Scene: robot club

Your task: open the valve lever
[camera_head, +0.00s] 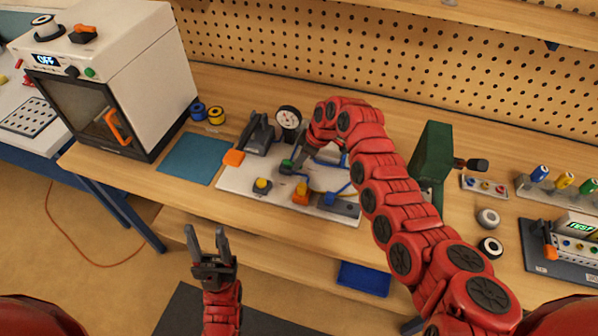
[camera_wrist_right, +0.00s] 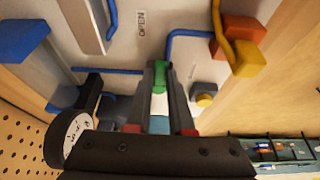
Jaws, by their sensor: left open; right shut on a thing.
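The valve lever is green and shows in the head view (camera_head: 287,165) on a pale panel (camera_head: 235,180) on the workbench. In the right wrist view, the green lever (camera_wrist_right: 160,76) lies between the fingers of my right gripper (camera_wrist_right: 165,90). My right gripper (camera_head: 299,158) is shut on the lever; its fingers hide part of it. The printed word OPEN (camera_wrist_right: 141,22) is on the panel beyond the fingertips. My left gripper (camera_head: 207,240) is open and empty, in front of the bench, away from the panel.
A round gauge (camera_head: 288,117) stands behind the lever. A yellow knob (camera_head: 262,185), blue pipes and an orange block (camera_head: 233,158) are close around. A white oven-like machine (camera_head: 120,75) stands at left and a green upright tool (camera_head: 432,155) at right. A blue mat (camera_head: 194,158) is clear.

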